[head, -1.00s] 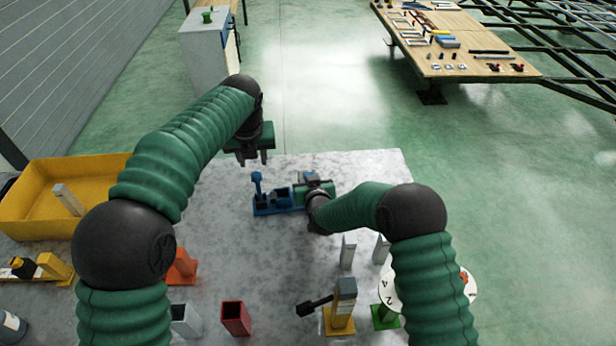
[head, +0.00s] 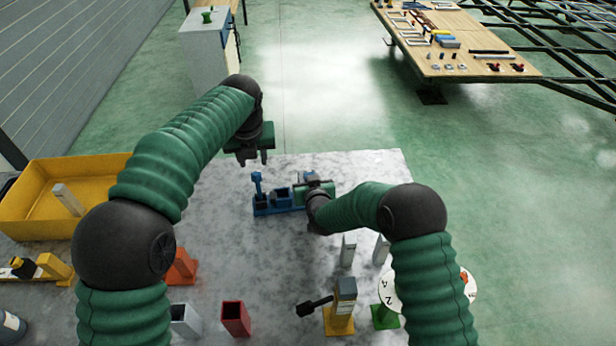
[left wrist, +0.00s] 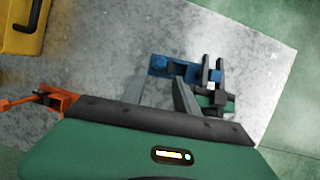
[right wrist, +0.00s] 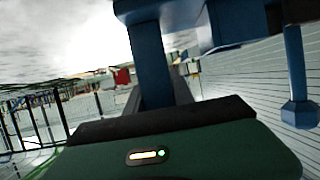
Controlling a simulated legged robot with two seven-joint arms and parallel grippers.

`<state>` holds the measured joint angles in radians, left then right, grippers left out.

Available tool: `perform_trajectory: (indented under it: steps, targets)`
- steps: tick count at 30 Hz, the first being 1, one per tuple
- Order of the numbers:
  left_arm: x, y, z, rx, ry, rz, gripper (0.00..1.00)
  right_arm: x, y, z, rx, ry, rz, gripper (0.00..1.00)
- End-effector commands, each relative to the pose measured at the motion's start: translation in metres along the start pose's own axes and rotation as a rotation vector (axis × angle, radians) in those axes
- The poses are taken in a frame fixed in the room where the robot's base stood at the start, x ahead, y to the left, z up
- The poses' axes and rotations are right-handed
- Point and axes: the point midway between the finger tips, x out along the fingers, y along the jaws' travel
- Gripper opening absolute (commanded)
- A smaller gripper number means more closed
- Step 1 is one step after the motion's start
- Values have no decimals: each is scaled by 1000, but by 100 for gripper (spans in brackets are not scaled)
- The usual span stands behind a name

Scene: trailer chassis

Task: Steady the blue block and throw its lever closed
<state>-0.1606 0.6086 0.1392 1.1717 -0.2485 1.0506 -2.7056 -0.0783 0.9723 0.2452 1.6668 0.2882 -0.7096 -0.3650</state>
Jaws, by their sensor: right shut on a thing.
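The blue block (head: 284,199) stands on the grey table towards its far edge. Its lever (head: 257,184) stands upright at the left end of its base. My right gripper (head: 312,185) is shut on the block's right part; in the right wrist view a blue post (right wrist: 152,60) is between its fingers, and the lever (right wrist: 297,85) shows apart at the right. My left gripper (head: 253,160) is open and empty, above and beyond the lever, not touching it. In the left wrist view the blue block (left wrist: 180,70) lies past my fingertips (left wrist: 157,88).
A yellow bin (head: 50,227) is at the table's left. Nearer me are an orange piece (head: 182,268), a red holder (head: 235,318), a yellow-based post with a black lever (head: 341,308) and a white marked disc (head: 393,292). The table around the block's left side is clear.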

Motion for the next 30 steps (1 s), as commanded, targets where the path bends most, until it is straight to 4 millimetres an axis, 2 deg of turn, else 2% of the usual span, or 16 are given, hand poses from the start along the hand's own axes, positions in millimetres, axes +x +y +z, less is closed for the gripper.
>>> perform_trajectory:
  steps: [6,11,15,18,22,30]
  targets:
    - [0,0,0,0,0,0,36,0,0,-1,0,2,0,0]
    - [-2,-7,0,-66,15,3,17,0,0,-1,0,2,0,0]
    - [-10,-29,-6,-328,70,29,0,0,0,-1,0,2,0,0]
    - [-17,-44,-12,-540,110,65,0,0,0,-1,0,2,0,0]
    - [-25,-55,-20,-735,140,107,0,0,0,-1,0,2,0,0]
    - [-28,-57,-22,-800,148,123,0,0,0,-1,1,2,0,0]
